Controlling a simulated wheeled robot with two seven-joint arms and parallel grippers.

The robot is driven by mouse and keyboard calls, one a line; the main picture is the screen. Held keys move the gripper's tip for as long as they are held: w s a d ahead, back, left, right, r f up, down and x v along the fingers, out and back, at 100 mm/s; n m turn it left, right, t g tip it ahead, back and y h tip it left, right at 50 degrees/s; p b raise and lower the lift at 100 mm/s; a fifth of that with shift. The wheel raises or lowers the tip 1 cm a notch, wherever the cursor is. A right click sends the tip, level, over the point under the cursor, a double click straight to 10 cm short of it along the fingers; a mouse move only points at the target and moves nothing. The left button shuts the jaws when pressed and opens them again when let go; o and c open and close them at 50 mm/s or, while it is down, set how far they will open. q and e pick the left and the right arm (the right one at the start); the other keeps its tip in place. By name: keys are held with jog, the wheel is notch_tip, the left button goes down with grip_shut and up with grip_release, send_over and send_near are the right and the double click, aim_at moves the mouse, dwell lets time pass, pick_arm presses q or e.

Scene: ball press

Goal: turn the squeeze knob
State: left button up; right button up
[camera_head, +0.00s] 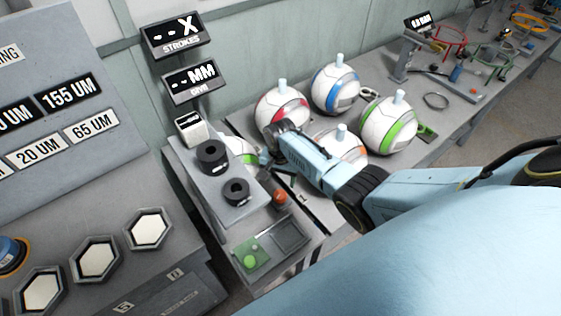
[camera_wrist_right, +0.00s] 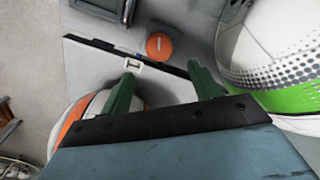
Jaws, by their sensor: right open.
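Two black round knobs sit on the grey press box in the head view, an upper one (camera_head: 212,155) and a lower one (camera_head: 236,190). I cannot read which is the squeeze knob. My right gripper (camera_head: 275,172) is just right of the box, among the balls, apart from both knobs. In the right wrist view my right gripper (camera_wrist_right: 162,84) is open, with nothing seen between its two green fingers. A round orange button (camera_wrist_right: 158,46) lies beyond the fingers; it also shows in the head view (camera_head: 280,198). My left gripper is not in view.
White balls with red (camera_head: 282,107), blue (camera_head: 336,88), green (camera_head: 388,122) and orange (camera_head: 342,148) bands crowd around my right gripper. STROKES (camera_head: 178,37) and GIVE (camera_head: 190,82) displays stand behind the box. A green pad (camera_head: 250,254) lies in front.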

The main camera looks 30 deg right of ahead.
notch_tip(320, 180, up, 5)
jog(key=shift+r+p, duration=0.1)
jog(key=shift+p, duration=0.35)
jog(key=shift+s, duration=0.1)
